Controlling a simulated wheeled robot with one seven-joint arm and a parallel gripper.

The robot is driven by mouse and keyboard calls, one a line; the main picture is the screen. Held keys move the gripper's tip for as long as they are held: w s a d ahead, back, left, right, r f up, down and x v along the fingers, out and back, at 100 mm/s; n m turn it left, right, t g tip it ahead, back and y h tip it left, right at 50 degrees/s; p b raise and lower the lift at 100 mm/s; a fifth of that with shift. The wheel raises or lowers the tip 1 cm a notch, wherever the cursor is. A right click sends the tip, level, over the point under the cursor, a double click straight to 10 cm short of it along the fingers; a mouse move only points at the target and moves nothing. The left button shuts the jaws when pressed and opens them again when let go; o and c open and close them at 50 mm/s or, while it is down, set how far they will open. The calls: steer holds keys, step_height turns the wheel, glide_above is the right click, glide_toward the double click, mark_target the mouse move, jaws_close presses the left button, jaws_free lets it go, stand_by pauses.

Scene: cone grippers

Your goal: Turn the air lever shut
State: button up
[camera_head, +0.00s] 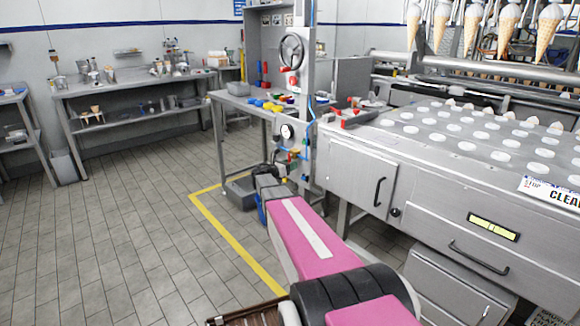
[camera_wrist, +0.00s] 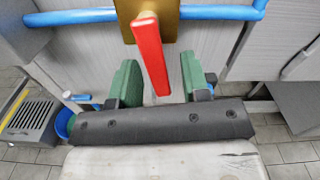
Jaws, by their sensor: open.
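The air lever (camera_wrist: 149,48) is a red bar on a brass-coloured valve body (camera_wrist: 190,22) in the wrist view. It points down the picture, leaning slightly right, with its free end between my green fingers. My gripper (camera_wrist: 159,62) is open, with one finger on each side of the lever and a visible gap at both sides. In the head view my pink arm reaches to the lower part of the upright air panel (camera_head: 308,70). My gripper's fingers and the lever cannot be made out clearly there.
A blue pipe (camera_wrist: 80,17) runs across behind the valve. The panel carries a handwheel (camera_head: 292,52) and a gauge (camera_head: 287,132). A steel machine with drawers (camera_head: 460,235) stands close on the right. A workbench (camera_head: 228,100) stands behind the panel. Open tiled floor (camera_head: 120,225) lies left.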

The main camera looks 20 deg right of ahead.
jaws_close()
steer(key=shift+w+a+m, duration=0.1)
steer(key=shift+w+m, duration=0.3)
steer(key=shift+m, duration=0.6)
jaws_free()
steer(key=shift+a, duration=0.1)
steer(key=v, duration=1)
steer(key=shift+a, duration=0.3)
steer(key=shift+s, duration=0.15)
